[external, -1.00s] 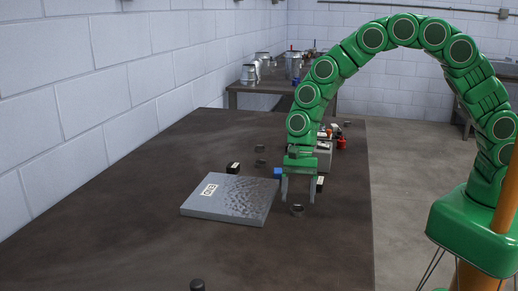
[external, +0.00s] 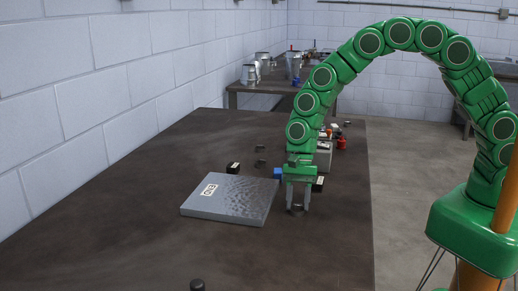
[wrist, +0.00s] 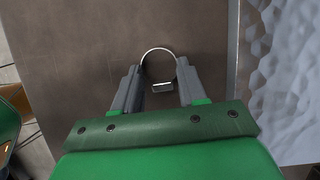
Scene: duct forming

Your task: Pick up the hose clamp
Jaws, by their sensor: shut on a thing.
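The hose clamp is a small metal ring with a screw housing. In the wrist view the hose clamp (wrist: 158,52) lies between the fingers of my gripper (wrist: 158,80), with its housing toward my palm. In the external view my gripper (external: 298,209) points straight down at the table right of the grey slab, its fingertips on either side of the hose clamp (external: 297,210). My gripper is shut on the hose clamp, low at the table surface. The fingers hide part of the ring in the external view.
A textured grey slab (external: 230,198) with a label lies just left of my gripper. A black box (external: 233,168) and other dark rings (external: 260,162) stand behind it. A grey box (external: 324,158) and red items (external: 341,143) are behind my gripper. The table's left front is mostly clear.

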